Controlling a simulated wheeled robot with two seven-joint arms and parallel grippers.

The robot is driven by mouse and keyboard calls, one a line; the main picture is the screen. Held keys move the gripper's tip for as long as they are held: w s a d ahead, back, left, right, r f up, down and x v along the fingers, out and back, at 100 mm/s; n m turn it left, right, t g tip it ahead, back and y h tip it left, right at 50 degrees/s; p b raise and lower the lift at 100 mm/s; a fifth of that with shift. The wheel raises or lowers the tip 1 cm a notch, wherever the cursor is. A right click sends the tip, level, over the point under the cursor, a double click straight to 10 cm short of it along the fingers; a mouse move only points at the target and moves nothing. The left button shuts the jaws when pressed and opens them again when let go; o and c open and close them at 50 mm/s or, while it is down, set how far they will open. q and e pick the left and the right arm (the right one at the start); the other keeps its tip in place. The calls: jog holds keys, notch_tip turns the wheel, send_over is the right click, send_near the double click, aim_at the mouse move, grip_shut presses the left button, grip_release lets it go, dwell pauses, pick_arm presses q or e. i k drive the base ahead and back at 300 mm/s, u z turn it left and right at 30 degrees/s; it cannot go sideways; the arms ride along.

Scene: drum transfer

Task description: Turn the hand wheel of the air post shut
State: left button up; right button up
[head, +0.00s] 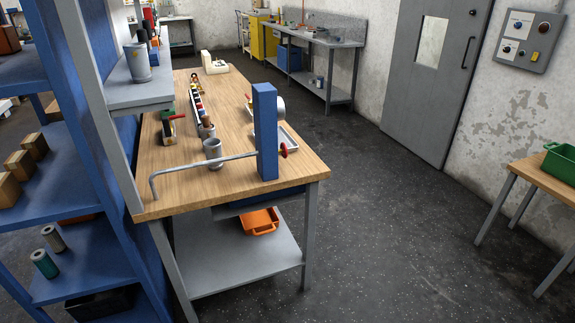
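The air post (266,125) is a blue upright column at the near right corner of the wooden workbench (180,205). A grey pipe (200,165) runs left from it and bends down near the bench's left edge. A small red hand wheel (284,150) sits on the right side of the post, seen nearly edge-on. Its turned position cannot be told. Neither of my grippers shows in the head view.
A grey cup (212,152) and a metal tray (287,139) are near the post. Blue shelving (95,165) stands close on the left. An orange bin (259,221) is on the lower shelf. Open floor (400,220) lies right of the bench, up to another table (550,181).

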aim_at(283, 149)
jog(key=z, duration=0.45)
jog(key=i, duration=1.35)
jog(key=u, duration=0.7)
